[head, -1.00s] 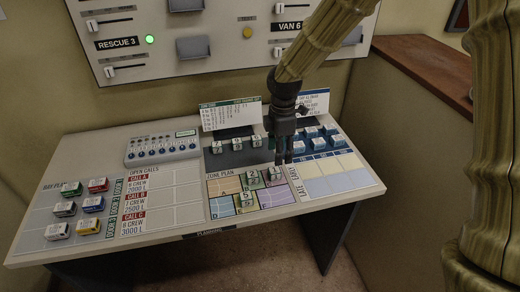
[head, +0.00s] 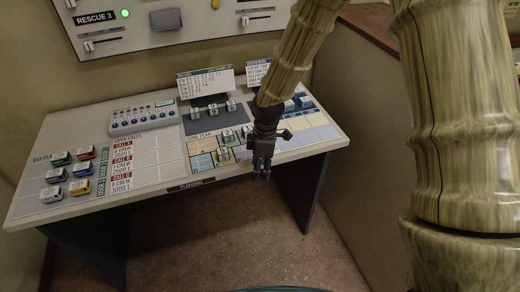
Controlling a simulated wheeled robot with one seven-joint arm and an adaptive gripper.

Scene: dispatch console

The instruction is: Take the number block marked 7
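Small pale number blocks stand on the desk in the head view. A row of them (head: 213,109) is on the dark strip below the white board. Others sit on the coloured zone plan, one at its upper part (head: 228,136) and one lower down (head: 223,155). Their digits are too small to read surely, so I cannot tell which is marked 7. My gripper (head: 262,174) points down at the desk's front edge, right of the zone plan blocks. No block shows between its fingers; their opening is unclear. My arm and gripper hide part of the zone plan's right side.
The desk (head: 160,185) holds coloured blocks (head: 80,187) at the left and a knob panel (head: 143,117) at the back. Blue blocks (head: 300,101) are at the right, partly behind my arm. A wall panel (head: 165,20) rises behind. Floor is free in front.

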